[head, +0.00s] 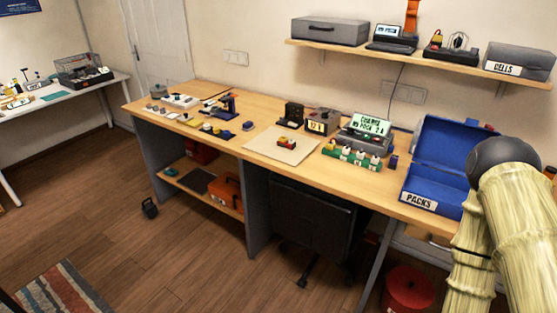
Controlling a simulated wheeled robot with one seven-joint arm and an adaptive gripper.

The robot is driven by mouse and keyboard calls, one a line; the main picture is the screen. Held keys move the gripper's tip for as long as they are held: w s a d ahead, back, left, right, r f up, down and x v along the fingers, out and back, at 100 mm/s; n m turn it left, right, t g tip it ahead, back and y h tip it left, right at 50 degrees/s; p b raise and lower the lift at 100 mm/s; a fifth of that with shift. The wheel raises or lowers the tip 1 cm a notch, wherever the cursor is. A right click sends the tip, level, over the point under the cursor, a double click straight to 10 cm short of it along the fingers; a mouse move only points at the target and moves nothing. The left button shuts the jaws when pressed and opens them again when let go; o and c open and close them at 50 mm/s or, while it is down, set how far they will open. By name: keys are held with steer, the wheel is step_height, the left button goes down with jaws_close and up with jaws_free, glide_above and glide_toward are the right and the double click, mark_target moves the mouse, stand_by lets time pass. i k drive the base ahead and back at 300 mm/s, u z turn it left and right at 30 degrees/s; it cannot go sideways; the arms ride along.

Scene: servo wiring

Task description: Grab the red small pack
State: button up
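A small red item with yellow and dark parts (287,142) lies on a pale square mat (272,153) on the long wooden bench. It may be the red small pack, but it is too small to be sure. A blue case labelled PACKS (436,206) stands open at the bench's right end, lid up; I cannot see any pack inside. My arm shows at the right edge in front of the case, and my gripper is out of view.
A charger with a lit screen (370,127) stands behind a row of small white-topped and green items (351,156). Tools and small parts cover the bench's left end. A wall shelf (420,57) holds several cases. A red bucket (408,287) stands below. The floor at left is mostly clear.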

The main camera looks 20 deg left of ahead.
mark_target(283, 142)
steer(key=u, duration=1.2)
steer(key=i, duration=1.3)
steer(key=z, duration=0.45)
